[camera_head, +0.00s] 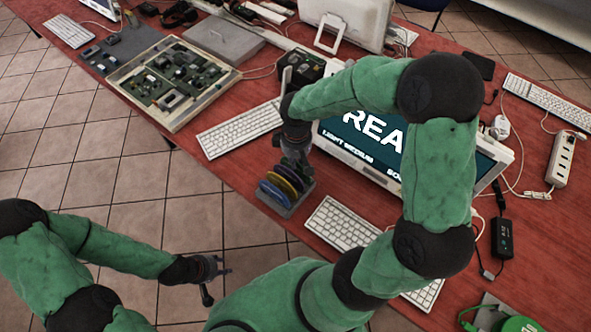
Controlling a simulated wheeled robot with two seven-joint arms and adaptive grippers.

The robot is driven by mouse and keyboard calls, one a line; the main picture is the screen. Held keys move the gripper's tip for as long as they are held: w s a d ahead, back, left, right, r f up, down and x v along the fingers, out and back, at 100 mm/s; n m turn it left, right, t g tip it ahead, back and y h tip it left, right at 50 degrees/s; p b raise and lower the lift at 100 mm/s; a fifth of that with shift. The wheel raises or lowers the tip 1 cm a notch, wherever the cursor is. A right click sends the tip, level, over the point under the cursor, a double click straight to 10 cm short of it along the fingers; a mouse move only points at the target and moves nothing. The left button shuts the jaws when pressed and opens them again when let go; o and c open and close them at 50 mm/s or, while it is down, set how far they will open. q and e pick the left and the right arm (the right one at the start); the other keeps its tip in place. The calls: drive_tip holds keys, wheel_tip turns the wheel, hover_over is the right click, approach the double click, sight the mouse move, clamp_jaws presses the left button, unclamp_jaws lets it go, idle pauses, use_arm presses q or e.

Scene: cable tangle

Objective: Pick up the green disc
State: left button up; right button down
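A small grey rack (287,211) stands near the red table's front edge and holds several upright coloured discs. A yellow disc (271,193), a purple disc (281,184) and a blue disc (288,178) show in it. The back of the rack is partly hidden by my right gripper (296,158), and I cannot clearly make out a green disc there. The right gripper points down at the rack's far end; its fingertips are too small and covered to read. My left gripper (216,284) is open and empty, out over the tiled floor, left of and nearer than the rack.
A keyboard (240,130) lies behind the rack and another (341,224) to its right. A monitor (342,153) lies behind my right arm. A round green item (519,325) is at the bottom right, cut by the frame. Cables and a power strip (560,160) lie at right.

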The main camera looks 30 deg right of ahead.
drive_tip(key=shift+r, duration=0.1)
wheel_tip(320, 180, up, 10)
drive_tip(key=p, duration=0.3)
idle(0.3)
idle(0.3)
